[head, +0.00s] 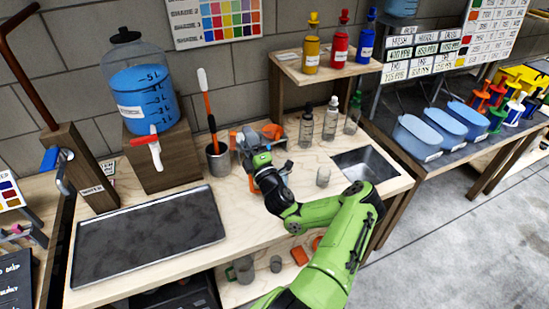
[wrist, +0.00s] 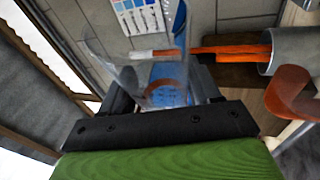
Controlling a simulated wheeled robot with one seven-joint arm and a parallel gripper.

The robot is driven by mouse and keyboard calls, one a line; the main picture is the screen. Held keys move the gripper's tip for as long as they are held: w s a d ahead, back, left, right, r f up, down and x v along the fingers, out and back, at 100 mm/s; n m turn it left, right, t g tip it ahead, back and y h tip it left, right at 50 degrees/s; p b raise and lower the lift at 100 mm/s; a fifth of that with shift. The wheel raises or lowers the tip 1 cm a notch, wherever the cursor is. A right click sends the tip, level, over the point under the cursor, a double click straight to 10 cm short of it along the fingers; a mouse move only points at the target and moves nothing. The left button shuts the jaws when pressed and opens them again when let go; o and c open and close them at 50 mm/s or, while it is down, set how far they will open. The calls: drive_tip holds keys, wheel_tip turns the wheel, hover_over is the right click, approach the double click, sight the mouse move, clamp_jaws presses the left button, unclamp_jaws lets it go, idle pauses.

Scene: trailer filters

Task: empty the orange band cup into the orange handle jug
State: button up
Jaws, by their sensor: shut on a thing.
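My gripper (head: 262,158) is over the back of the wooden bench, to the right of the steel pot. In the wrist view my gripper (wrist: 163,92) is shut on a clear cup (wrist: 112,62) with an orange band (wrist: 163,88). The wide clear wall of the cup shows beyond the fingers; its contents cannot be told. A curved orange part (wrist: 290,95) at the right of the wrist view looks like the orange handle of the jug. In the head view orange parts (head: 273,131) show beside my gripper; the jug's body is mostly hidden there.
A steel pot (head: 217,160) with an orange-handled brush stands left of my gripper. A blue water tank (head: 143,93) is at the back left. Clear bottles (head: 305,127), a small glass (head: 323,177) and a sink (head: 366,166) lie right. A dark tray (head: 147,236) covers the front left.

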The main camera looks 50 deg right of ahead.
sight(258, 134)
drive_tip(key=shift+s+d+r+m+h+p, duration=0.2)
drive_tip(key=shift+r+m+h, duration=0.1)
drive_tip(key=shift+m, duration=0.25)
drive_tip(key=shift+s+d+r+m+h+p, duration=0.1)
drive_tip(key=shift+r+m+h+p, duration=0.15)
drive_tip(key=shift+m, duration=0.3)
drive_tip(key=shift+s+d+r+m+h+p, duration=0.1)
drive_tip(key=shift+r+m+h+p, duration=0.3)
drive_tip(key=shift+r+m, duration=0.2)
drive_tip(key=shift+s+d+r+m+h+p, duration=0.1)
drive_tip(key=shift+r+m+h+p, duration=0.25)
drive_tip(key=shift+r+m, duration=0.2)
idle(0.3)
drive_tip(key=shift+s+d+r+m+g+h, duration=0.2)
drive_tip(key=shift+m+h, duration=0.2)
drive_tip(key=shift+m, duration=0.3)
drive_tip(key=shift+s+d+r+m+g+h, duration=0.1)
drive_tip(key=shift+s+m+g+h, duration=0.1)
drive_tip(key=shift+m+h, duration=0.35)
drive_tip(key=shift+s+d+r+m+g+h+p, duration=0.15)
drive_tip(key=shift+r+m+h+p, duration=0.15)
drive_tip(key=shift+m, duration=0.2)
drive_tip(key=shift+s+d+r+m+g+h+p, duration=0.1)
drive_tip(key=shift+r+m+g+h+p, duration=0.15)
drive_tip(key=shift+r+m, duration=0.25)
drive_tip(key=shift+s+d+r+m+g+h+p, duration=0.1)
drive_tip(key=shift+r+m+h+p, duration=0.15)
drive_tip(key=shift+m, duration=0.25)
idle(0.9)
